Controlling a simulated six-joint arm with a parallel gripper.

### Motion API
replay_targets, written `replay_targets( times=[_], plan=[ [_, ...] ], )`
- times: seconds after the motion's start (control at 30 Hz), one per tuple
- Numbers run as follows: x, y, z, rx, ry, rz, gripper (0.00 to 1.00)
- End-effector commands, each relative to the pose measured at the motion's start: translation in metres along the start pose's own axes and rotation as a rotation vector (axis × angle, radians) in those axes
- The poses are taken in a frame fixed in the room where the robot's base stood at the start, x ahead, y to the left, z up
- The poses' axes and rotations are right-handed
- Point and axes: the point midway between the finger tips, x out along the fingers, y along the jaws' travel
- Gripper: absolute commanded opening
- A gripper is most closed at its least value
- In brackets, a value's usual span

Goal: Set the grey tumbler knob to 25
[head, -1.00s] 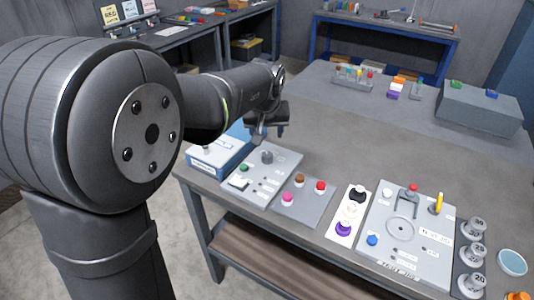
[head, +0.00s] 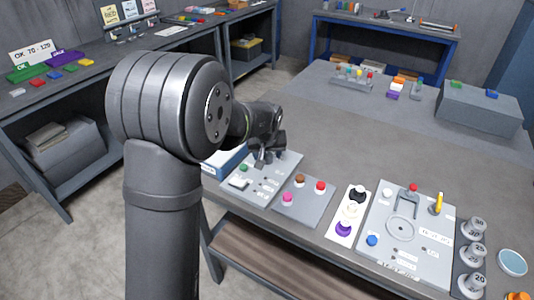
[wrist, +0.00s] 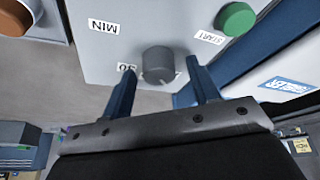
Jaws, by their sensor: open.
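The grey knob (wrist: 158,65) shows in the wrist view on a light grey panel (wrist: 110,65), with an upside-down label that seems to read 50 beside it. A second label is partly covered by a fingertip, and no pointer mark can be made out on the knob. My gripper (wrist: 162,68) is open, with one finger on each side of the knob in this view. I cannot tell whether the fingers touch it. In the head view my gripper (head: 265,160) is over the panel (head: 262,185) and hides the knob.
A green button (wrist: 236,19) labelled START and a MIN label are near the knob. A blue-sided box (head: 225,160) stands left of the panel. A panel with coloured buttons (head: 304,203) adjoins it on the right. The table's middle is clear.

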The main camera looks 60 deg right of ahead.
Motion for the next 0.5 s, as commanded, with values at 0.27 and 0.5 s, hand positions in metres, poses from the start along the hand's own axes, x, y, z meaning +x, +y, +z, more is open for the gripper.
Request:
replay_targets(
  times=[0.27,0.5],
  plan=[
    [-0.0002,0.0001,0.0001,0.000,0.000,0.000,0.22],
    [-0.0003,-0.0001,0.0002,0.005,-0.001,0.002,0.10]
  ],
)
